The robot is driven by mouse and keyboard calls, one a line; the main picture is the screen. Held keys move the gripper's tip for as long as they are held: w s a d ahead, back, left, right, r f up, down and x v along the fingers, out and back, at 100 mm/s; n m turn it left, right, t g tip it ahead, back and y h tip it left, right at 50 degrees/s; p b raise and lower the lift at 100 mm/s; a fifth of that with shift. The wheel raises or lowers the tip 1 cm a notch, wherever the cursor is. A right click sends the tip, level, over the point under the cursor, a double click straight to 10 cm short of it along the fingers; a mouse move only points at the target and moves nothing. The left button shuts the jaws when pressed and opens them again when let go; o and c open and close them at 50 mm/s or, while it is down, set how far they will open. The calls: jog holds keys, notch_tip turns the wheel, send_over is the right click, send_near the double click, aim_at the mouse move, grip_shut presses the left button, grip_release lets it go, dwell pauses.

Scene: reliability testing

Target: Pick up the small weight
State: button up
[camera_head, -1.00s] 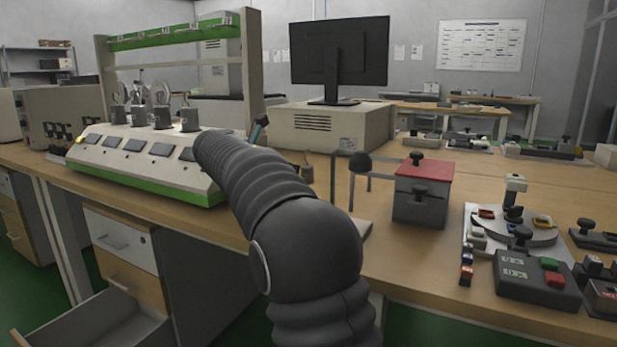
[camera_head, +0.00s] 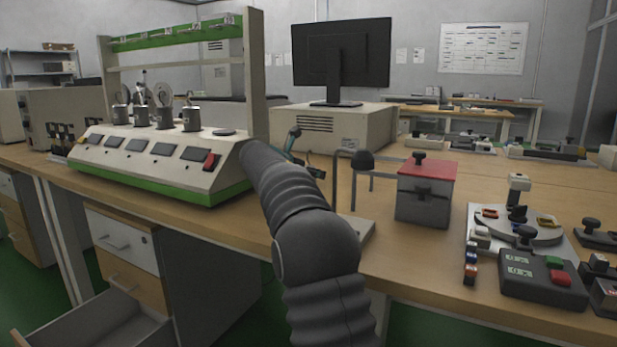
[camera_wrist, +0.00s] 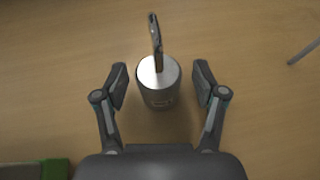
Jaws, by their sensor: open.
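The small weight (camera_wrist: 157,88) is a grey metal cylinder with a bright top and a thin upright hook or handle. In the wrist view it stands on the wooden table, between the two fingers of my gripper (camera_wrist: 160,77). The gripper is open, with a gap visible on each side of the weight. In the head view my arm covers most of the area around the gripper, and the weight cannot be made out there. Only dark teal parts at the arm's end show beyond it.
A tester with a green base (camera_head: 150,160) carries several metal weights at left. A red-topped grey box (camera_head: 425,190) and a thin metal frame stand right of my arm. A control box (camera_head: 543,285) lies at right. In the wrist view, the table around the weight is mostly clear.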

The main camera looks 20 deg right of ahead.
jog(key=shift+w+d+f, duration=0.1)
jog(key=shift+d, duration=0.1)
grip_shut()
dwell(0.3)
